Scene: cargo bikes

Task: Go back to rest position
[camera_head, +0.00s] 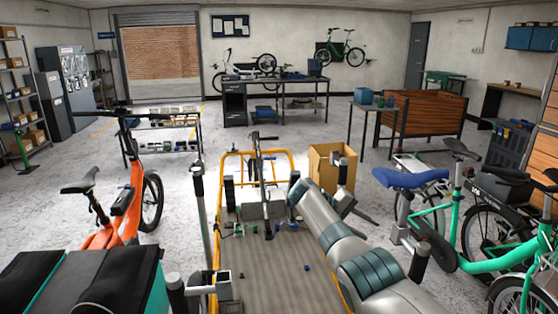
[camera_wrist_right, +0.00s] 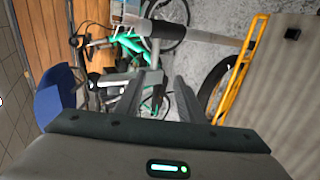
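My right arm (camera_head: 365,255) reaches in from the lower right over the cargo bike's flat bed. My right gripper (camera_head: 342,200) is at its far end, beside the bed's right side and in front of a cardboard box. In the right wrist view the two grey fingers of the right gripper (camera_wrist_right: 158,98) stand apart. I see no object held between them. A grey post with a black top (camera_wrist_right: 160,35) shows beyond the fingers. My left gripper is not in view.
The cargo bike's bed (camera_head: 270,265) has orange rails and small loose parts. An orange bike (camera_head: 115,215) is at left, green bikes (camera_head: 465,235) at right. Workbenches (camera_head: 275,95) stand at the back. Open floor lies between.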

